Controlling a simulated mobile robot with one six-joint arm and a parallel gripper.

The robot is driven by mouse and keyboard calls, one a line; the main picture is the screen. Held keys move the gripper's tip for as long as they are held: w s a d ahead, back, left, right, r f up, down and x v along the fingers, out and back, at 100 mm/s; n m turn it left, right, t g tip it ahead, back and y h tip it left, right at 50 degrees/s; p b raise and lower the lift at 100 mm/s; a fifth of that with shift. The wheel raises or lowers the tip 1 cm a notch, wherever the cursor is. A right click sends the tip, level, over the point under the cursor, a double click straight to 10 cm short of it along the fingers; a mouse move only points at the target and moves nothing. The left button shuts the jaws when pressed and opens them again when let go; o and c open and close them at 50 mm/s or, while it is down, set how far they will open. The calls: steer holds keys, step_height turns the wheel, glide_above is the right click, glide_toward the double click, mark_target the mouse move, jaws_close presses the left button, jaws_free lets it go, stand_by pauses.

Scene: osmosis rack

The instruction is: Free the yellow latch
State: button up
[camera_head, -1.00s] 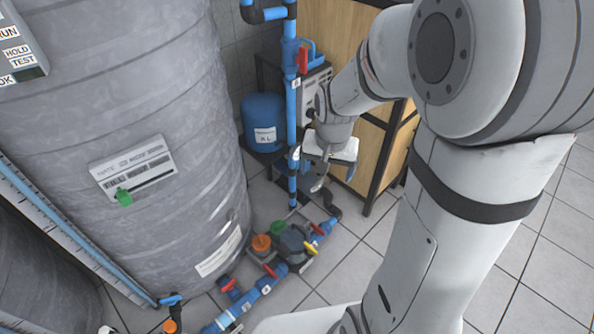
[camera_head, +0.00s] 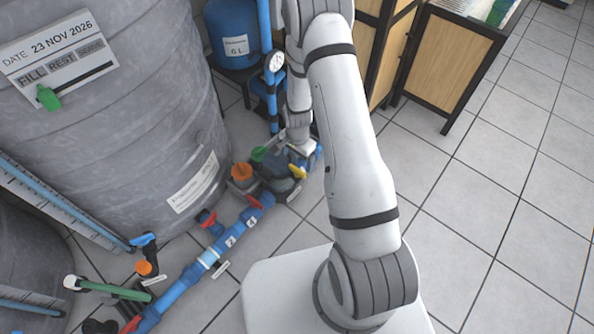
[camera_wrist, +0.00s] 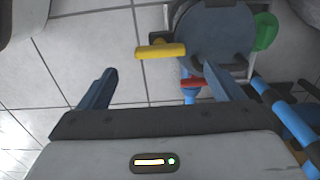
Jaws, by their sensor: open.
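The yellow latch (camera_wrist: 160,51) is a short bar-shaped handle beside a round grey pump housing (camera_wrist: 215,40) in the wrist view. In the head view the yellow latch (camera_head: 298,172) shows low by the blue pipe, close to my gripper (camera_head: 303,158). In the wrist view my gripper (camera_wrist: 160,72) is open and empty. The latch lies ahead of the gap between its two fingers, apart from both as far as I can tell. A dark part at the latch's right end is partly hidden.
A red lever (camera_wrist: 194,82) sits near my right finger, and a green knob (camera_wrist: 265,31) is to the right of the pump. Blue pipes (camera_wrist: 285,115) run at the right. A large grey tank (camera_head: 120,120) stands left. Open tiled floor (camera_head: 490,200) lies right.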

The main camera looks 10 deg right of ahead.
mark_target(297, 169)
step_height(297, 169, down, 6)
steer(key=shift+f+b, duration=0.1)
steer(key=shift+b, duration=0.95)
steer(key=c, duration=1)
